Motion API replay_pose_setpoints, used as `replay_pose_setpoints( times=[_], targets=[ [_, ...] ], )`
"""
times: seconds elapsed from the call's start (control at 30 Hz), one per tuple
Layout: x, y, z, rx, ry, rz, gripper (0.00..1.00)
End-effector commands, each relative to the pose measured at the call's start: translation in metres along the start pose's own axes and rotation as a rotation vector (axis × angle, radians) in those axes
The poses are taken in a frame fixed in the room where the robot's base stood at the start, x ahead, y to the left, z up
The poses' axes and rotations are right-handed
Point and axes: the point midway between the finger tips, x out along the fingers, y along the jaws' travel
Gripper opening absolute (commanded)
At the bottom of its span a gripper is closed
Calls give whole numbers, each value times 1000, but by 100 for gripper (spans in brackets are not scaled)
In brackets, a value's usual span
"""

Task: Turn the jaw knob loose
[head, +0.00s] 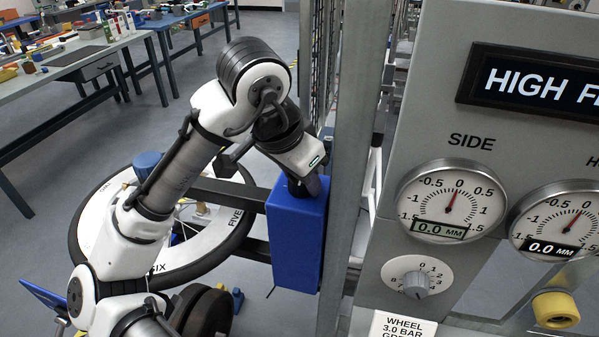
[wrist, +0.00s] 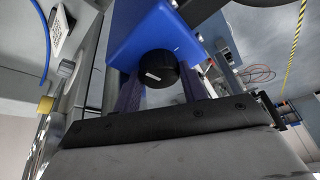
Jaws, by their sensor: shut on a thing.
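The jaw knob (wrist: 158,70) is a round black knob with a short white mark on its face, on the blue jaw block (wrist: 165,32) in the wrist view. The block also shows in the head view (head: 296,240), as an upright blue box beside a grey post. My gripper (head: 310,184) is at the top of this block in the head view, where the knob is hidden. In the wrist view its dark fingers stand on either side of the knob, and it is shut on the knob.
A grey post (head: 347,150) stands close to the right of my gripper. A grey panel (head: 440,100) with dials and a small numbered knob (head: 414,282) is at the right. A spoked wheel (head: 95,235) is behind my arm. Workbenches (head: 80,62) stand at the far left.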

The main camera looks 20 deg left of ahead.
Motion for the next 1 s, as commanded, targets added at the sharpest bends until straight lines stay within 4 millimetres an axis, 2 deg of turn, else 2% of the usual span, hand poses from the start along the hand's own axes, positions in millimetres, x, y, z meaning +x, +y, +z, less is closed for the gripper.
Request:
replay_pose_setpoints(
  times=[0.07,0.1,0.27,0.53,0.67,0.77,1.0],
  targets=[
    [0,0,0,1,-1,-1,20],
    [0,0,0,1,-1,-1,45],
    [0,0,0,1,-1,-1,64],
    [-1,0,0,1,0,0,64],
    [-8,-1,0,1,0,-2,64],
    [-22,-1,0,0,0,-5,64],
    [-72,-1,0,-2,-1,-6,64]
  ],
)
